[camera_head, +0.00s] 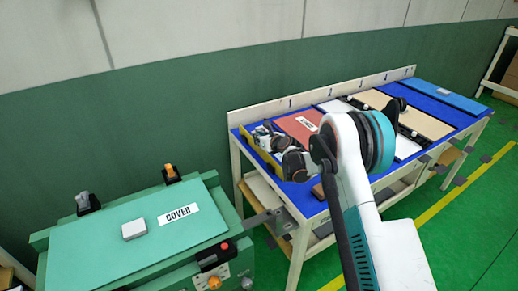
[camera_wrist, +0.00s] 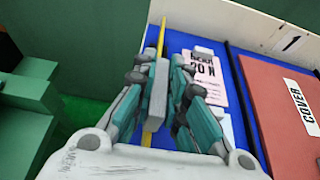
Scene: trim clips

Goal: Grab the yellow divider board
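The yellow divider board (camera_head: 262,157) stands at the left end of the blue-topped table in the head view, partly hidden by my gripper (camera_head: 280,146). In the wrist view the board (camera_wrist: 160,38) shows as a thin, edge-on yellow strip, running under my gripper (camera_wrist: 169,90). The gripper's grey pads lie over the strip's middle and hide it. I cannot tell whether a pad touches the board.
A pink printed card (camera_wrist: 205,75) and a red cover panel (camera_wrist: 283,110) lie right of the board. A green machine with a cover (camera_head: 135,232) stands left of the table. A raised back panel (camera_head: 330,88) runs along the table's rear. Further panels lie to the right.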

